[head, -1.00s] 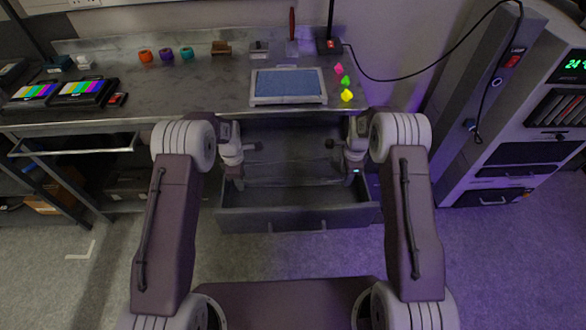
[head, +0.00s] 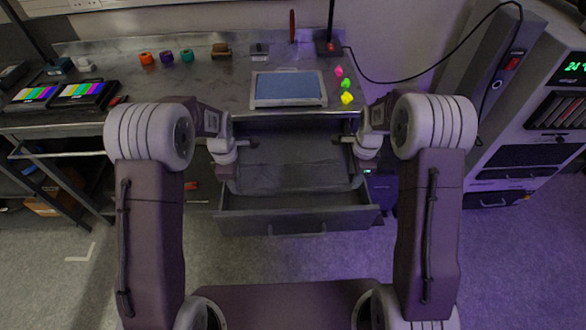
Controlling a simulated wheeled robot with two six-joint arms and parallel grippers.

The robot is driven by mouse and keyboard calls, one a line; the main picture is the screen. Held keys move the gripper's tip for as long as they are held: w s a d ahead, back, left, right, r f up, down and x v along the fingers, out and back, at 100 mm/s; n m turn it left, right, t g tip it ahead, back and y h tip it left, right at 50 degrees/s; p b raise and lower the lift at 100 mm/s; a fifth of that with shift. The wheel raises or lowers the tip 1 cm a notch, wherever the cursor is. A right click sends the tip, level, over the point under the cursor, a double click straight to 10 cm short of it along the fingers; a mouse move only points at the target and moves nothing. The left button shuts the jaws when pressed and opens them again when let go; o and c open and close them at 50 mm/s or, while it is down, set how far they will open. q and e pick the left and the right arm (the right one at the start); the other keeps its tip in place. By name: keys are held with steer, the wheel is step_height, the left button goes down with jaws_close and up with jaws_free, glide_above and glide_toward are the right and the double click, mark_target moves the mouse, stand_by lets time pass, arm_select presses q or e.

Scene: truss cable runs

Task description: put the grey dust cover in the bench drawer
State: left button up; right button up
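The bench drawer (head: 300,222) is pulled open below the bench top. A smooth grey sheet-like surface, which looks like the grey dust cover (head: 292,177), lies inside it; its edges are hard to tell from the drawer's grey inside. My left gripper (head: 250,146) is over the drawer's left side, pointing inward. My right gripper (head: 345,141) is over its right side, also pointing inward. The dark fingertips are small, and I see nothing clearly held between either pair. Whether they are open or shut does not show.
On the bench top (head: 210,90) are a blue-topped tray (head: 288,88), colored tape rolls (head: 166,56), small bright pieces (head: 347,98) and two color-bar screens (head: 80,92). A rail (head: 72,153) sticks out at the left. A grey equipment rack (head: 520,150) stands at the right.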

arm_select(q)
steer(key=s+a+r+t+p, duration=0.1)
steer(key=s+a+r+p, duration=0.15)
steer(key=r, duration=0.65)
arm_select(e)
steer(key=s+a+r+n+t, duration=0.1)
steer(key=s+a+r, duration=0.2)
steer(key=r, duration=0.6)
arm_select(q)
steer(key=s+f+m+g, duration=0.1)
steer(key=s+m, duration=1.6)
steer(key=shift+a+m+p, duration=0.15)
steer(key=shift+m+p, duration=0.25)
steer(key=shift+p, duration=0.05)
arm_select(e)
steer(key=s+f+n+g, duration=0.1)
steer(key=s+n, duration=1.5)
steer(key=shift+s+a+n, duration=0.3)
steer(key=shift+a+n, duration=0.1)
